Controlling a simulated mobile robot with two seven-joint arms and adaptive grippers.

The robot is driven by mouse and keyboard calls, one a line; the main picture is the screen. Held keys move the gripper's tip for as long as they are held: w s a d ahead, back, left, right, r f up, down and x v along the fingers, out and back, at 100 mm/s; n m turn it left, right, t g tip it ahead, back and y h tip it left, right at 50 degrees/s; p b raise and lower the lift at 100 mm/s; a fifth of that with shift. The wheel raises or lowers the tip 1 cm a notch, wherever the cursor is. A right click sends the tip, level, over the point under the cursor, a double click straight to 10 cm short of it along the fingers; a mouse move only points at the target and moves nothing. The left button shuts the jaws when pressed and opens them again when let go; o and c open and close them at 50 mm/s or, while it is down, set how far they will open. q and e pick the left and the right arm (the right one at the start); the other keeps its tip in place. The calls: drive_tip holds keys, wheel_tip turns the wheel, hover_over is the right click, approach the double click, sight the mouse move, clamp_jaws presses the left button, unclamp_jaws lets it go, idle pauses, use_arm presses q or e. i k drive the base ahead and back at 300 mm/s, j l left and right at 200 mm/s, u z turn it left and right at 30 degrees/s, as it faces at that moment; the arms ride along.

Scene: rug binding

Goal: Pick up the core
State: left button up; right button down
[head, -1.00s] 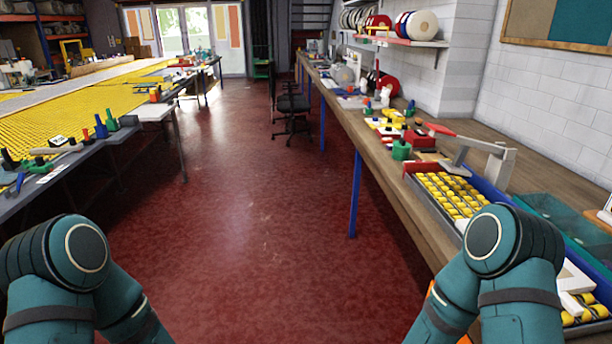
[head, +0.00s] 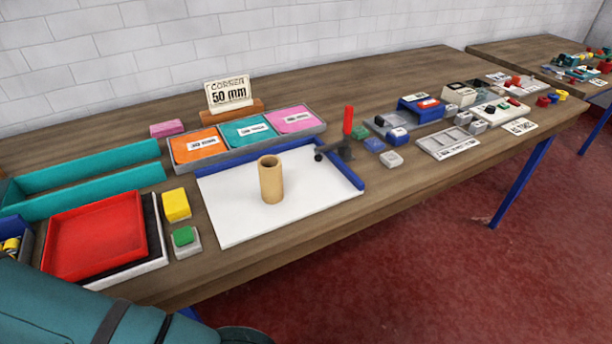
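The core (head: 271,182) is a tan, hollow cardboard-like tube. It stands upright on a white board (head: 232,222) on the wooden bench, with its open end up. The board has a blue raised edge on its right side. Nothing touches the core, and no gripper is near it in the picture. Part of a teal arm of mine crosses the lower left corner of the head view. Neither gripper shows.
A red tray (head: 97,237), a yellow block (head: 176,205) and a green-topped block (head: 185,240) lie left of the board.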

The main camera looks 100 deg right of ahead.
sight(270, 170)
drive_tip(key=k+j+z, duration=0.1)
drive_tip(key=z, duration=2.9)
drive_tip(key=i+l+z, duration=0.1)
drive_tip(key=l+z, duration=0.2)
drive_tip(key=l, duration=0.2)
